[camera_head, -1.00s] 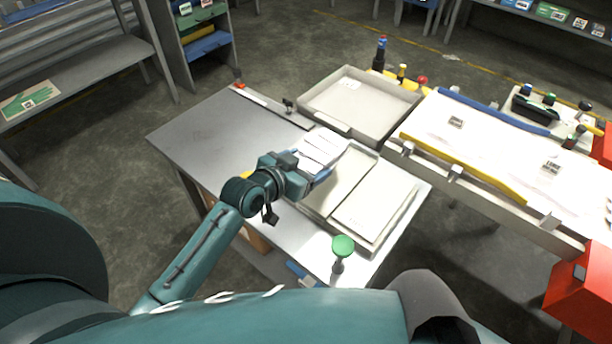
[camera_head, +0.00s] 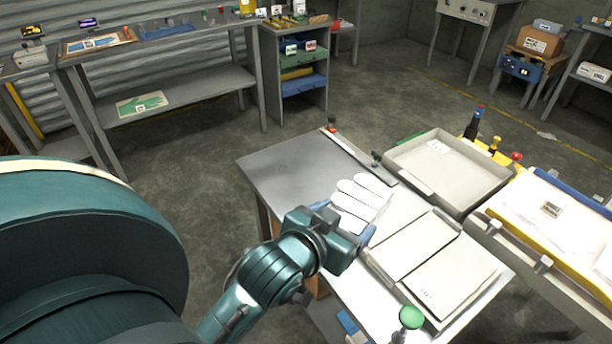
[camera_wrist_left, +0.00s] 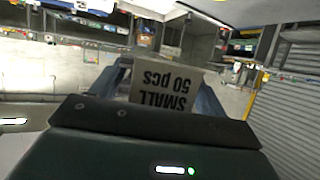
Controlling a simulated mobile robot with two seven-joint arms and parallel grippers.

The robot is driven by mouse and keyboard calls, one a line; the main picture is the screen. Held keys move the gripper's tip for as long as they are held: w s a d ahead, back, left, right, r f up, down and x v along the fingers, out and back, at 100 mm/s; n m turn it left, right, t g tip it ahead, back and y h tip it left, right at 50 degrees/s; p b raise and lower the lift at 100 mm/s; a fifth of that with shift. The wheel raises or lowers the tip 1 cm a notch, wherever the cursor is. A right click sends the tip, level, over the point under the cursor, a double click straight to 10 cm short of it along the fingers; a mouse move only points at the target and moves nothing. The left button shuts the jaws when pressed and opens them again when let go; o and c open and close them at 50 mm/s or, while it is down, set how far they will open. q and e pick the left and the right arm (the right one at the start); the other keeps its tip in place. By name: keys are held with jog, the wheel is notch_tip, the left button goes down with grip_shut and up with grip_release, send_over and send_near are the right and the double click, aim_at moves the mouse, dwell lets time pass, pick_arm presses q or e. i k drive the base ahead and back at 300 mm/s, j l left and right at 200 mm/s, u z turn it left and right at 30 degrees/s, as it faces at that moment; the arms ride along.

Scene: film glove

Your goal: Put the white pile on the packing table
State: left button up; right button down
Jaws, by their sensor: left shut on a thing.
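The white pile (camera_head: 361,200), a stack of white gloves with finger shapes showing, is in my left gripper (camera_head: 352,232), over the near workbench in the head view. My left gripper is shut on it, and blue finger parts show at its near edge. In the left wrist view a pale band (camera_wrist_left: 162,88) printed "SMALL 50 pcs" sits between the blue fingers, upside down. I cannot tell which of the tables is the packing table. My right gripper is not in view.
The workbench (camera_head: 285,170) has a bare grey area at its left. Shelving (camera_head: 300,75) and a long wall bench (camera_head: 190,92) are behind.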

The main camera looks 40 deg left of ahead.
aim_at(288, 177)
jog(key=k+j, duration=0.1)
jog(key=j, duration=0.3)
jog(key=k+j, duration=0.15)
jog(key=j, duration=0.3)
jog(key=i+j, duration=0.1)
jog(key=j, duration=0.35)
jog(key=i+j, duration=0.1)
jog(key=j, duration=0.35)
jog(key=i+j, duration=0.1)
jog(key=i, duration=0.15)
